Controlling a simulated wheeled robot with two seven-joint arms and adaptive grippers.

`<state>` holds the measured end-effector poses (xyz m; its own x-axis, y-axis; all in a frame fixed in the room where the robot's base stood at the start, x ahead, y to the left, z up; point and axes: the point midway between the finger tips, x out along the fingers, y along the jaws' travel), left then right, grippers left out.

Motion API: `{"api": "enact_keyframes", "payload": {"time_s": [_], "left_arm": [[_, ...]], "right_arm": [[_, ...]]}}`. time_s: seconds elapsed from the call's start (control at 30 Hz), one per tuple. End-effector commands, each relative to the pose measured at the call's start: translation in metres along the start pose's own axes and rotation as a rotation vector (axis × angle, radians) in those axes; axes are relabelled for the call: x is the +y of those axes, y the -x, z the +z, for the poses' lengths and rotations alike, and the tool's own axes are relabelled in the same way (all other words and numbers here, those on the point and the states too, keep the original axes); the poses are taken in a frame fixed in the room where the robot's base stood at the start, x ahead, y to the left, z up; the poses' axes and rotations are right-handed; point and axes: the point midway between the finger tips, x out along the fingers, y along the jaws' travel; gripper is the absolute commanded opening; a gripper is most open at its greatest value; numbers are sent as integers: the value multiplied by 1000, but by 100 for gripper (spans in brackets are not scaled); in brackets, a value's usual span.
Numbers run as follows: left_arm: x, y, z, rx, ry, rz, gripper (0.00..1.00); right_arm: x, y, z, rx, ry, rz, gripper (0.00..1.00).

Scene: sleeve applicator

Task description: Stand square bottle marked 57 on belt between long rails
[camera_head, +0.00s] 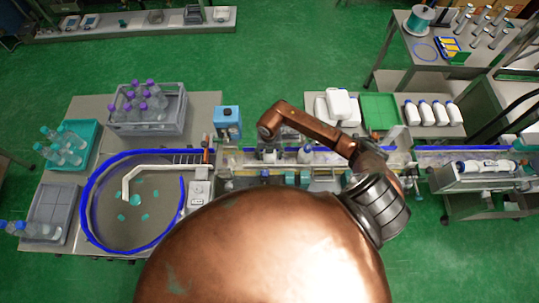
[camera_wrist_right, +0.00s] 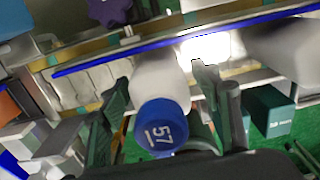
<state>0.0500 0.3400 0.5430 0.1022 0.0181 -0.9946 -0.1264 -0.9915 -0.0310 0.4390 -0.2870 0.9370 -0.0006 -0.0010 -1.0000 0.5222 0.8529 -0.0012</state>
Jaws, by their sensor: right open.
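The bottle marked 57 shows in the right wrist view as a white body (camera_wrist_right: 163,80) under a blue cap (camera_wrist_right: 161,128) with a white 57. My right gripper (camera_wrist_right: 160,88) is open, with one finger on each side of the bottle; contact cannot be told. The bottle's base is hidden, so I cannot tell whether it rests on the belt. A long blue rail (camera_wrist_right: 200,41) crosses just beyond the bottle. In the head view my right gripper (camera_head: 268,149) is over the conveyor (camera_head: 235,159), left of centre, and hides most of the bottle. My left gripper is not in view.
A white bottle (camera_head: 305,154) stands on the conveyor to the right. A blue box (camera_head: 228,122) stands behind the line. A round turntable with a blue rim (camera_head: 84,200) is at left, near a grey crate (camera_head: 183,112) of purple-capped bottles. White bottles (camera_head: 428,113) stand behind right.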

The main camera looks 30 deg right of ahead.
Motion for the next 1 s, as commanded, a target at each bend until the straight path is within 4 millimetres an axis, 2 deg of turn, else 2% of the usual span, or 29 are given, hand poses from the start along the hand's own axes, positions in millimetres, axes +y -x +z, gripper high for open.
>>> {"api": "enact_keyframes", "payload": {"time_s": [0.27, 0.37, 0.7, 0.83, 1.0], "left_arm": [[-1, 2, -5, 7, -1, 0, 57], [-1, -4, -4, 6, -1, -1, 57], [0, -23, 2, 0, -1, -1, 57], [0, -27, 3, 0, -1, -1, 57], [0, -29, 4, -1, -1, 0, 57]], "right_arm": [[1, 8, 1, -3, 1, 2, 57], [0, 21, 2, -5, 2, 1, 57], [0, 91, 2, -5, 1, 1, 57], [0, 110, 2, -4, 0, 0, 57], [0, 122, 0, -1, 0, 0, 57]]}}
